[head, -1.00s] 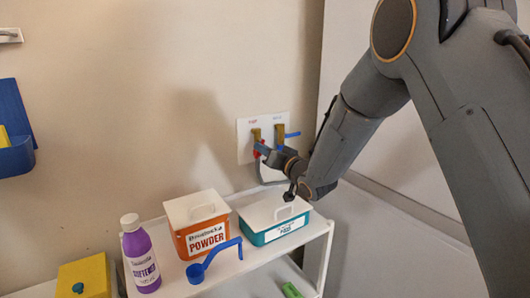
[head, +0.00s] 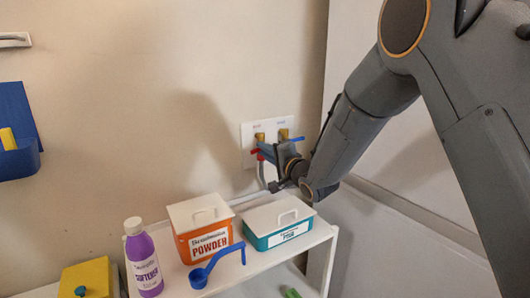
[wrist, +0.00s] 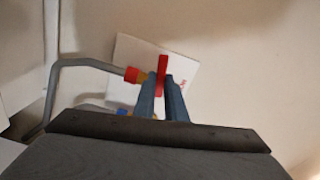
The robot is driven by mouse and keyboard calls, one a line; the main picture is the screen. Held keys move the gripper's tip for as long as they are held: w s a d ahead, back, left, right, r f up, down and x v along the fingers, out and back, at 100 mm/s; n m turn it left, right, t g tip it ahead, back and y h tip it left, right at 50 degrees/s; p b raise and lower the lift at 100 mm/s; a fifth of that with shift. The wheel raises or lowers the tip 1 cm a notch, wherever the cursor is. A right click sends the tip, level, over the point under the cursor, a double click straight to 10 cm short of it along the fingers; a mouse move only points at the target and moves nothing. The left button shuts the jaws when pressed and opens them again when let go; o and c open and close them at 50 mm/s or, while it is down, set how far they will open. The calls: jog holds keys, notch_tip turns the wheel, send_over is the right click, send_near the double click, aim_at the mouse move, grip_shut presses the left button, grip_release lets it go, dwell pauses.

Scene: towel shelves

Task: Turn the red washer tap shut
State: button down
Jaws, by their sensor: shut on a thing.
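The red washer tap has a red lever (wrist: 163,62) on the white wall plate (wrist: 188,72). My gripper (wrist: 161,80) has its two blue-grey fingers on either side of the lever, shut on it. The lever's upper end sticks out past the fingertips in the wrist view. In the head view the red lever (head: 255,151) shows to the left of my gripper (head: 263,149), pointing roughly sideways; part of it is hidden by the fingers. The brass tap body (head: 260,137) is just above.
A second brass tap with a blue lever (head: 297,139) is close on the right. Grey hoses (wrist: 85,62) run from the taps. Below, a white shelf (head: 240,278) holds an orange powder box (head: 205,242), a teal box (head: 282,238), a blue scoop (head: 198,277) and a purple bottle (head: 144,265).

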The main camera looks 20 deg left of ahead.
jog(key=shift+r+m, duration=0.2)
jog(key=shift+m, duration=0.9)
jog(key=c, duration=1.8)
grip_release()
jog(key=shift+s+d, duration=0.1)
jog(key=b+v, duration=0.1)
jog(key=v, duration=0.6)
jog(key=shift+s+d+b, duration=0.15)
jog(key=shift+d+b, duration=0.1)
jog(key=shift+b, duration=0.15)
